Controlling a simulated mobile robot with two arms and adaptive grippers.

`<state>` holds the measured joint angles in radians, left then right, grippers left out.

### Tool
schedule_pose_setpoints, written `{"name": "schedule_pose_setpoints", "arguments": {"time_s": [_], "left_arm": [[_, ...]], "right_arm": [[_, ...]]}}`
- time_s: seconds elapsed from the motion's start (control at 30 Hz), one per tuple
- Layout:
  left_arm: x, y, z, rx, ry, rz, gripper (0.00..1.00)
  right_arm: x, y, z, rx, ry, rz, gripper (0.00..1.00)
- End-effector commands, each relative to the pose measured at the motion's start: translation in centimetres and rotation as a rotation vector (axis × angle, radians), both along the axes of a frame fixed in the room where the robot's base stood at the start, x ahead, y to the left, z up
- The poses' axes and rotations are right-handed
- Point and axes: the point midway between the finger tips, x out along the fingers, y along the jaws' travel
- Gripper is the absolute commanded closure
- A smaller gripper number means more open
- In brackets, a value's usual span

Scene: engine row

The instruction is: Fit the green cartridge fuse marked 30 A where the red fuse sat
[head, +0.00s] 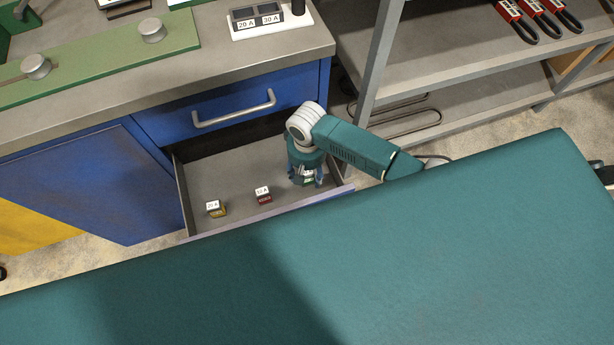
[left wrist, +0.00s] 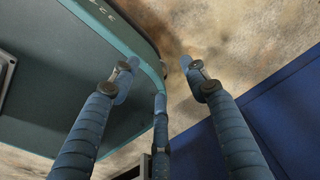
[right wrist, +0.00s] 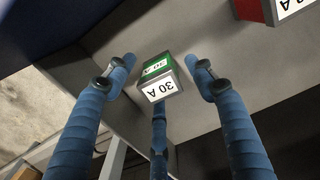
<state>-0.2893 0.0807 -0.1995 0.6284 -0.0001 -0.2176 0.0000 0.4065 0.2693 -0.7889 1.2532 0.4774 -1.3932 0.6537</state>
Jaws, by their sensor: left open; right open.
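The green fuse marked 30 A (right wrist: 163,68) lies in the open drawer in the right wrist view, its white label facing the camera. My right gripper (right wrist: 162,66) is open, with one finger on each side of the fuse and visible gaps to both. In the head view the right gripper (head: 305,180) reaches down into the drawer's right part and partly hides the green fuse. A red fuse (head: 264,199) lies left of it, and also shows in the right wrist view (right wrist: 258,10). My left gripper (left wrist: 160,65) is open and empty, away from the drawer.
The drawer (head: 232,172) is pulled out below a closed blue drawer (head: 220,105). A yellow fuse (head: 217,212) lies in its left part. A white block (head: 273,30) labelled 20 A and 30 A stands on the bench. A metal shelf (head: 440,60) stands at right.

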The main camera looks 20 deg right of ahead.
Motion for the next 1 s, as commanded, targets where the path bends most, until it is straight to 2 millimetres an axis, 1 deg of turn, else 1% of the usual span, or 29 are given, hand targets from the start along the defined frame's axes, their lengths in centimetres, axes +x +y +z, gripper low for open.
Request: {"name": "schedule_pose_setpoints", "arguments": {"time_s": [0.13,0.17,0.2,0.27,0.3,0.37,0.4,0.43,0.77,0.87,0.97,1.0], "left_arm": [[-1.0,0.1,-0.1,0.001,0.015,0.0,0.54],[-1.2,0.1,-0.1,0.002,0.018,0.0,0.54],[-1.5,0.1,-0.1,0.002,0.022,0.0,0.54],[-1.8,0.1,-0.1,0.003,0.026,0.0,0.54],[-2.0,0.1,-0.1,0.003,0.028,0.0,0.54],[-2.1,0.2,-0.2,0.003,0.03,0.0,0.54],[-2.0,0.2,-0.1,0.003,0.029,0.0,0.54],[-2.0,0.1,-0.1,0.003,0.029,0.0,0.54],[-1.7,0.1,-0.1,0.003,0.025,-0.001,0.54],[-1.5,0.1,0.1,0.002,0.022,-0.001,0.54],[-1.4,0.1,0.4,0.001,0.02,-0.001,0.54],[-1.3,0.1,0.6,0.001,0.019,-0.001,0.54]], "right_arm": [[0.0,0.0,0.0,0.0,0.0,0.0,0.45],[0.0,0.0,0.0,0.0,0.0,0.0,0.49],[0.0,0.0,0.0,0.0,0.0,0.0,0.57],[0.0,0.0,0.0,0.0,0.0,0.0,0.69],[0.0,0.0,0.0,0.0,0.0,0.0,0.77],[0.0,0.0,0.1,0.0,0.0,0.0,0.89],[0.0,0.0,0.0,0.0,0.0,0.0,0.97],[0.0,0.0,0.0,0.0,0.0,0.0,1.0],[0.0,0.0,0.4,0.0,-0.001,0.0,1.0],[0.1,0.0,1.1,0.001,-0.001,0.0,1.0],[0.1,0.0,2.6,0.001,-0.002,0.0,1.0],[0.1,0.0,3.4,0.002,-0.004,0.0,1.0]]}}
